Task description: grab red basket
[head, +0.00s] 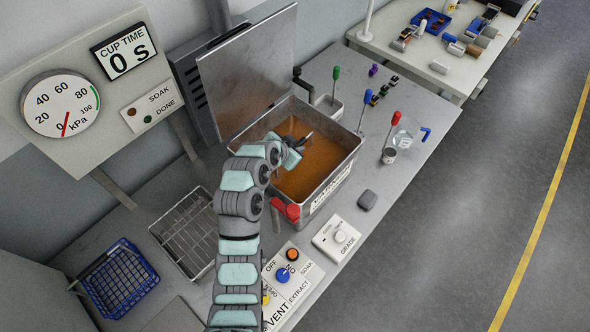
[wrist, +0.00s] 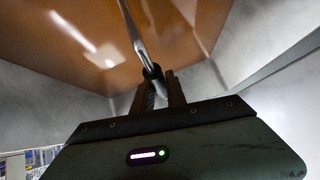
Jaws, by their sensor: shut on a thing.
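My gripper (head: 300,142) is over the open metal tank (head: 352,142) of orange-brown liquid. In the wrist view, my gripper's dark fingers (wrist: 160,92) are shut on a thin metal rod (wrist: 133,32). The rod runs from the fingers towards the liquid (wrist: 85,25); I cannot tell what it belongs to or whether its far end is under the surface. No red basket shows in either view. A blue wire basket (head: 118,280) stands at the lower left of the bench, apart from my gripper.
The tank's raised lid (head: 248,75) stands behind it, and a red handle (head: 287,210) sits at its front. An empty metal rack (head: 187,232) lies left of my arm. Control panels (head: 288,285) and a grade dial (head: 337,238) are in front. Small tools stand right of the tank.

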